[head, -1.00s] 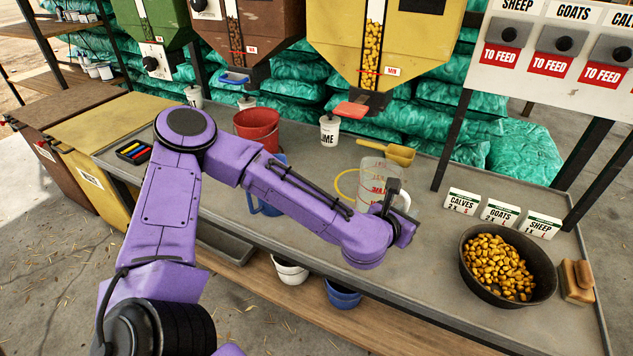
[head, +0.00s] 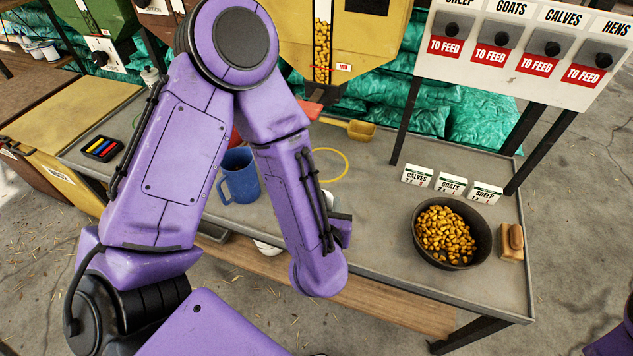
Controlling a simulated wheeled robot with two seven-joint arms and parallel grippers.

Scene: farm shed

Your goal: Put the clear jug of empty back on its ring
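The yellow ring (head: 347,167) lies flat on the grey bench, its left side hidden behind my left arm. The visible part of it is empty. I do not see the clear jug in the head view; it may be hidden behind my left arm. My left arm crosses the middle of the view, and its wrist end hangs in front of the bench's front edge, below the ring. The fingers of my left gripper are hidden there, so I cannot tell what they hold. Only a bit of purple arm shows at the bottom right corner; my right gripper is out of view.
A blue jug (head: 238,176) stands left of my forearm. A yellow scoop (head: 361,130) lies behind the ring. A black pan (head: 484,245) of yellow pellets, a brush (head: 511,241) and three label cards (head: 450,187) are at the right. The bench between ring and pan is clear.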

